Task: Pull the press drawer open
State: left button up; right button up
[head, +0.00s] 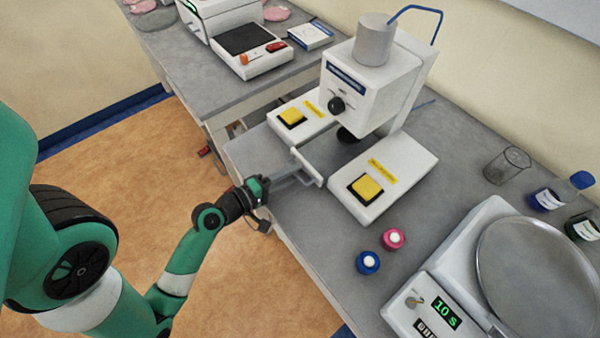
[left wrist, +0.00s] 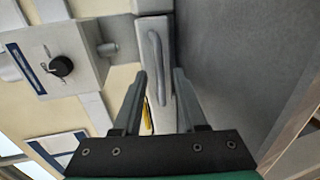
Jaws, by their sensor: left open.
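The white press (head: 366,85) stands on the grey bench, with a round grey cylinder on top and a black knob on its front. Its drawer front (head: 308,166) sits low between two yellow-button pads; I cannot tell how far out the drawer is. In the left wrist view the drawer front (left wrist: 150,28) carries a grey bar handle (left wrist: 157,68). My left gripper (head: 300,179) reaches in from the front edge of the bench. It is open, with its fingertips (left wrist: 160,78) on either side of the handle's lower part. I cannot tell whether they touch it. My right gripper is out of view.
Yellow-button pads (head: 366,190) flank the drawer. Small pink (head: 393,238) and blue (head: 367,262) capped vials stand to the right, near a scale-like device (head: 407,311), a glass beaker (head: 507,165) and bottles. Another bench with devices is behind left. Open floor lies in front.

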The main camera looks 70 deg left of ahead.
pick_arm(q)
jog(key=shift+s, duration=0.1)
jog(key=shift+c, duration=0.9)
grip_shut()
dwell(0.4)
